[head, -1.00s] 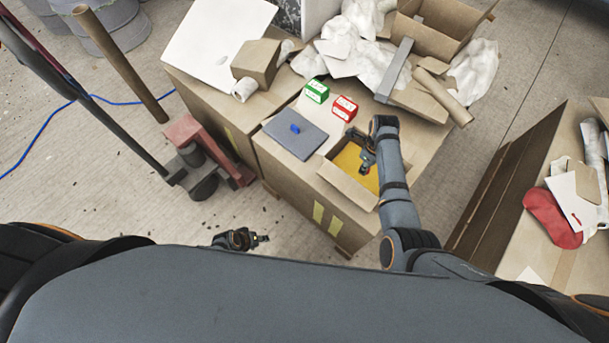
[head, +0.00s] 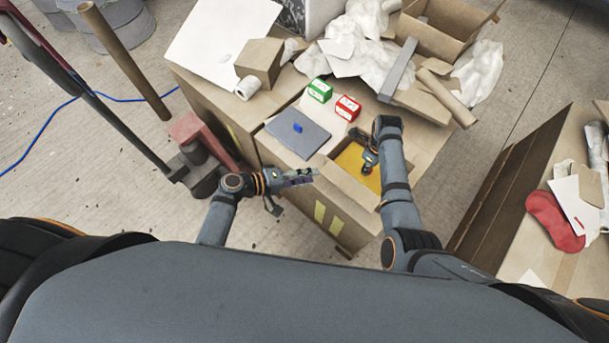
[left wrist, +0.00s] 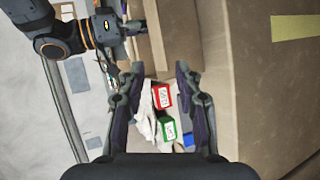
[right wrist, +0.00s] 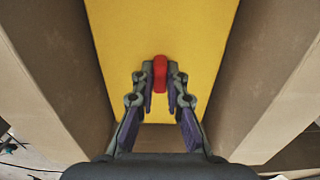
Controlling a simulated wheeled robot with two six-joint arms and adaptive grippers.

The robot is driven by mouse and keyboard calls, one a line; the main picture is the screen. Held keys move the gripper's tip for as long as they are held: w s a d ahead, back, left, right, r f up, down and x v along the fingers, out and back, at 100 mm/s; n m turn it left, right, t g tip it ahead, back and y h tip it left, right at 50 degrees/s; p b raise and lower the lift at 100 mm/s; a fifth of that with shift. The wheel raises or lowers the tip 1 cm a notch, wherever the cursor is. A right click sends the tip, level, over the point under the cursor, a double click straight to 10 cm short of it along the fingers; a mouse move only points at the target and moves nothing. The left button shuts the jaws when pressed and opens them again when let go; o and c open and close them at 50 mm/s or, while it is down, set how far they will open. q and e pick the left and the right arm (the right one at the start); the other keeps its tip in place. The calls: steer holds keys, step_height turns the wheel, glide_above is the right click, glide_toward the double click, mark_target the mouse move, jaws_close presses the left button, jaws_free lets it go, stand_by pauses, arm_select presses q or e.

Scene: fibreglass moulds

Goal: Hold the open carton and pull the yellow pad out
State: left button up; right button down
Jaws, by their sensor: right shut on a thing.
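The open carton (head: 347,183) stands at the front right corner of the cardboard-coloured bench, with the yellow pad (head: 350,157) inside it. The pad has a red knob (right wrist: 160,74) on its top. My right gripper (head: 368,168) reaches down into the carton. In the right wrist view it (right wrist: 160,80) is shut on the red knob, and the pad lies between the carton walls. My left gripper (head: 310,174) is left of the carton, apart from it. In the left wrist view it (left wrist: 158,70) is open with nothing between its fingers.
A grey plate with a blue knob (head: 297,128) lies left of the carton. A green box (head: 319,90) and a red box (head: 347,107) stand behind. Cardboard and crumpled white material (head: 360,40) fill the back. A pallet jack (head: 195,140) stands left.

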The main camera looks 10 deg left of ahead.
mark_target(328, 173)
arm_select(q)
steer(key=shift+x, duration=4.2)
steer(key=c, duration=0.6)
steer(key=shift+c, duration=0.2)
steer(key=shift+s+f, duration=0.15)
steer(key=shift+f, duration=0.05)
